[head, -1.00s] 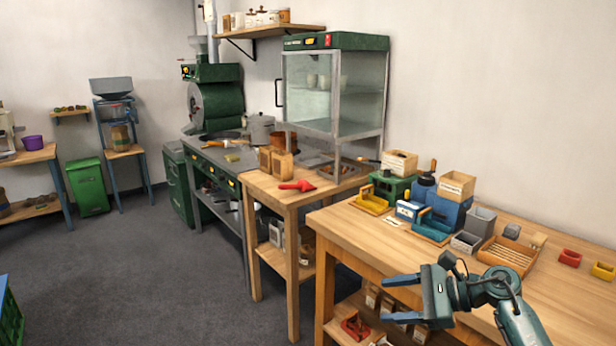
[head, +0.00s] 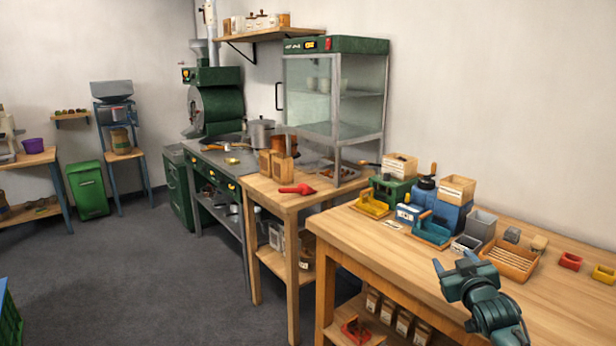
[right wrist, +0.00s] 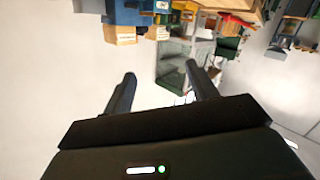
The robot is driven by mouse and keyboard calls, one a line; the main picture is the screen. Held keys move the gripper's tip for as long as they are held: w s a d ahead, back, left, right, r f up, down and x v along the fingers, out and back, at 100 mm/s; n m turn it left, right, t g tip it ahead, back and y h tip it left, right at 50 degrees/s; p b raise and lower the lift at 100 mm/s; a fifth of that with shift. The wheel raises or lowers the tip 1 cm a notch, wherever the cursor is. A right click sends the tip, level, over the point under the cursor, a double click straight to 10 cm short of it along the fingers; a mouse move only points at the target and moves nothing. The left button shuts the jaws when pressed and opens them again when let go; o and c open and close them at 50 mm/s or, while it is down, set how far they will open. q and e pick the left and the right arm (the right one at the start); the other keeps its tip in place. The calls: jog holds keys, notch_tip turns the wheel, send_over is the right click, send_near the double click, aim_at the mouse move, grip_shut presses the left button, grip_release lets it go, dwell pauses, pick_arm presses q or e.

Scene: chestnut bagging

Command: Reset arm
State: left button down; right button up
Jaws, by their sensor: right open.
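My right gripper (head: 454,262) is in the head view at the lower right, in front of the wooden table (head: 350,232). Its fingers are apart and hold nothing. It looks to be above the table's front part; the exact height is hard to tell. In the right wrist view the two fingers (right wrist: 158,92) stand apart with nothing between them, and the room appears upside down. My left gripper is in neither view.
A glass cabinet (head: 335,95) stands behind. The table's front left is bare.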

jog(key=s+a+f+n+g+y, duration=0.1)
jog(key=s+a+f+g, duration=0.1)
jog(key=s+a+f, duration=0.55)
jog(key=s+a+f+g+y, duration=0.15)
jog(key=s+a+f, duration=0.25)
jog(key=s+f, duration=0.55)
jog(key=s+a+f, duration=0.1)
jog(key=s+a, duration=0.1)
jog(key=s, duration=0.4)
jog(key=s+a+f+g+y, duration=0.1)
jog(key=s+a+f, duration=0.1)
jog(key=s, duration=0.5)
jog(key=s+a+f+m+g+y, duration=0.1)
jog(key=s+a, duration=0.2)
jog(key=s, duration=0.4)
jog(key=shift+s+a+f, duration=0.15)
jog(key=shift+a+f, duration=0.1)
jog(key=shift+g, duration=0.25)
